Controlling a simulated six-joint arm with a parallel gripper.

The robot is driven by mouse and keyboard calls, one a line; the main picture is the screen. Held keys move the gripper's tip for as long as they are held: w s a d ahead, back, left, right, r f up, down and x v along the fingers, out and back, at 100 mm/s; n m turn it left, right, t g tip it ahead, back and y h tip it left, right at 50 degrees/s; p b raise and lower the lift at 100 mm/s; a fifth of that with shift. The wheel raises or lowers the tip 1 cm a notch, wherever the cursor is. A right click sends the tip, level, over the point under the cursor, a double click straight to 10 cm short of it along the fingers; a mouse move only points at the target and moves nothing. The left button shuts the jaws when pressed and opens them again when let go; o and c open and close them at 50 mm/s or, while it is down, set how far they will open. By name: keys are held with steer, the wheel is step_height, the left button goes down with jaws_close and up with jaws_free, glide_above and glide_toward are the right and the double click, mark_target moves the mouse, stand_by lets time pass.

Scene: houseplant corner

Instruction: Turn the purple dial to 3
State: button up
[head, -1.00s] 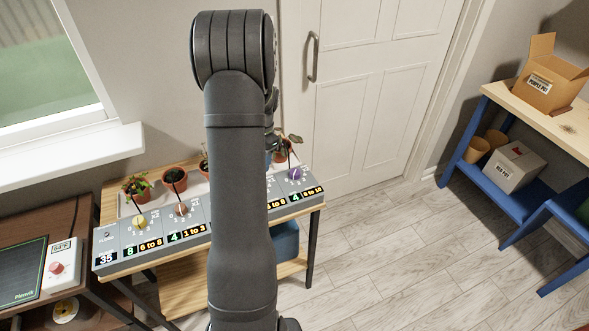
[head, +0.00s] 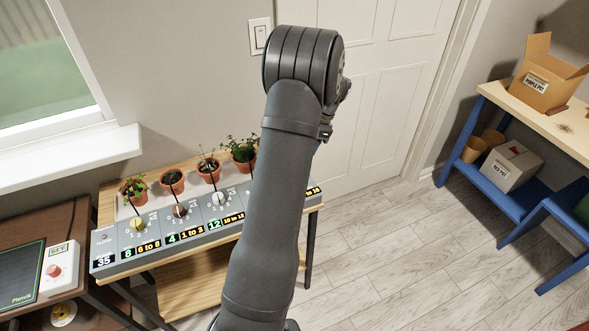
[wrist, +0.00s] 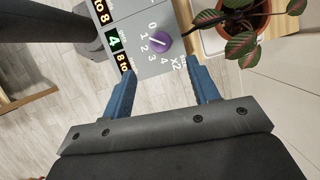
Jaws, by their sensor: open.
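The dial appears between and just beyond the fingertips, with no contact visible. In the head view my arm hides the purple dial.
A potted plant with dark, red-veined leaves (wrist: 237,27) stands close to the right fingertip in the wrist view. On the bench, a yellow dial (head: 137,224), a brownish dial (head: 180,211) and a white dial (head: 219,198) sit in a row before potted plants (head: 172,181).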

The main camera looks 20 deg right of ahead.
steer(key=x, duration=0.9)
steer(key=shift+a+f, duration=0.1)
steer(key=shift+f, duration=0.2)
steer(key=shift+c, duration=0.4)
steer(key=c, duration=0.9)
